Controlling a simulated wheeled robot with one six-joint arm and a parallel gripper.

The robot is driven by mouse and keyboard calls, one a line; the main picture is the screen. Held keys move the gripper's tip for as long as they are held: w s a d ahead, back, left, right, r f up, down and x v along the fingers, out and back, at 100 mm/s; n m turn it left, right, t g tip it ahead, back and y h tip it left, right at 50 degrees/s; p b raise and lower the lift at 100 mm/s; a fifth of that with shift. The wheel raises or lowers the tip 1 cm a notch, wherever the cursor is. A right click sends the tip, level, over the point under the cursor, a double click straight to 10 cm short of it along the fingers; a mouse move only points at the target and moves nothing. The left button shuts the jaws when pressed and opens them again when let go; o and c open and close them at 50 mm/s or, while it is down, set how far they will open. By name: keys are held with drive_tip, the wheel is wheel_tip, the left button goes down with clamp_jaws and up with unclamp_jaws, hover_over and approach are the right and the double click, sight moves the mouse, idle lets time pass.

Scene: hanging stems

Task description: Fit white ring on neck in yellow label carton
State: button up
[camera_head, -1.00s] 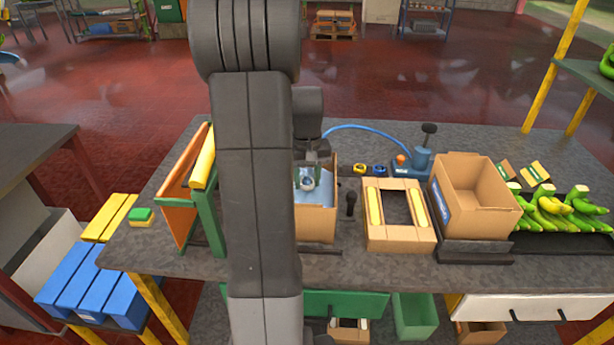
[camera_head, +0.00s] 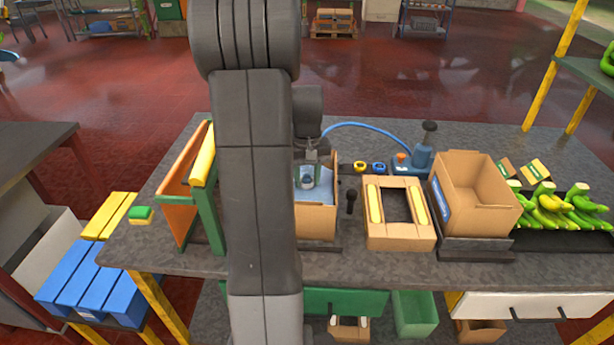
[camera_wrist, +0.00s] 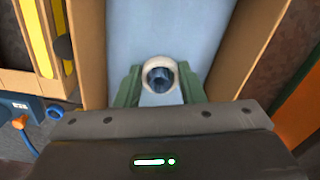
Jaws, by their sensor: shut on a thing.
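My gripper (camera_wrist: 160,82) has its green fingers on both sides of the white ring (camera_wrist: 160,63) and is shut on it. A dark blue, round neck (camera_wrist: 160,80) shows through the ring's opening; whether the ring is around it or only in line with it I cannot tell. Below is an open brown carton (camera_head: 316,225) with a pale blue liner (camera_head: 327,190), also seen in the wrist view (camera_wrist: 165,25). In the head view my gripper (camera_head: 308,172) is over this carton, partly hidden by my arm. No yellow label shows on its visible faces.
A low carton (camera_head: 399,240) with yellow strips stands just right. Beyond it are an open carton with a blue label (camera_head: 470,185) and green bananas (camera_head: 555,210). A green and orange frame (camera_head: 190,190) stands left.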

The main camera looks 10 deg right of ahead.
drive_tip(key=shift+f, duration=0.45)
idle(0.4)
drive_tip(key=o, duration=1.6)
drive_tip(key=shift+r, duration=0.25)
drive_tip(key=shift+r+p, duration=1)
drive_tip(key=shift+r, duration=0.25)
drive_tip(key=shift+r, duration=0.1)
wheel_tip(320, 180, up, 8)
drive_tip(key=p, duration=0.6)
drive_tip(key=shift+r, duration=0.2)
drive_tip(key=shift+f, duration=0.15)
